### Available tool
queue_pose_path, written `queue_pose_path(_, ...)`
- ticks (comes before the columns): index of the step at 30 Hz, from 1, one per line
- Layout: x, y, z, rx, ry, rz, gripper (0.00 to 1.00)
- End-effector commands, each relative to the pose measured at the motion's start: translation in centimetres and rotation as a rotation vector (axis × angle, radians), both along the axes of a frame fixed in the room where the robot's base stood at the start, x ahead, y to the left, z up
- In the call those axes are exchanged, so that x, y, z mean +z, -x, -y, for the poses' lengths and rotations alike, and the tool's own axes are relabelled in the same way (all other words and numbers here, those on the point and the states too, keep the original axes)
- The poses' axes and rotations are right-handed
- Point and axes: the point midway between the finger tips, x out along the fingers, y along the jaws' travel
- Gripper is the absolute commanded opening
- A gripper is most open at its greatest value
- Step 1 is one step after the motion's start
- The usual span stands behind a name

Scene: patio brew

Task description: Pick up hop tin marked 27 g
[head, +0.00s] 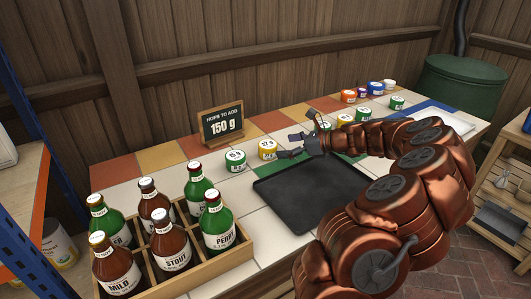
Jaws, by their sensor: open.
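A small yellow tin (267,149) with a white lid stands upright on the tiled counter; its lid appears to read 27 g. My gripper (287,146) is open just to the right of this tin, its dark fingers pointing left toward it. One finger is near the tin's right side; I cannot tell whether it touches. A green tin (235,160) stands just left of the yellow one. Several more tins, including a yellow one (343,120) and a green one (397,103), stand behind my arm, some partly hidden.
A chalkboard sign (222,126) reading 150 g stands behind the tins. An empty dark tray (312,203) lies in front of my gripper. A wooden crate (233,263) of several bottles stands at front left. Orange, blue and white tins (375,88) stand at the back right.

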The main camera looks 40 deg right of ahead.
Motion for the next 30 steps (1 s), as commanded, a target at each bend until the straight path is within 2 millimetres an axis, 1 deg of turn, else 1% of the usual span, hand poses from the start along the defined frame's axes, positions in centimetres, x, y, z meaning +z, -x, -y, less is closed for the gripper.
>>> queue_pose_path(8,-0.7,-2.1,-1.6,0.003,0.000,0.000,0.94)
queue_pose_path(12,-1.1,-3.7,-2.9,0.004,0.001,0.000,0.94)
queue_pose_path(15,-1.5,-4.6,-3.5,0.004,-0.001,0.000,0.94)
queue_pose_path(19,-1.8,-5.3,-3.8,0.004,0.000,0.000,0.94)
queue_pose_path(26,-1.8,-5.4,-3.8,0.003,0.000,0.000,0.94)
queue_pose_path(27,-1.8,-5.4,-3.8,0.003,0.000,0.000,0.92)
queue_pose_path(30,-1.8,-5.3,-3.8,0.003,0.000,0.000,0.82)
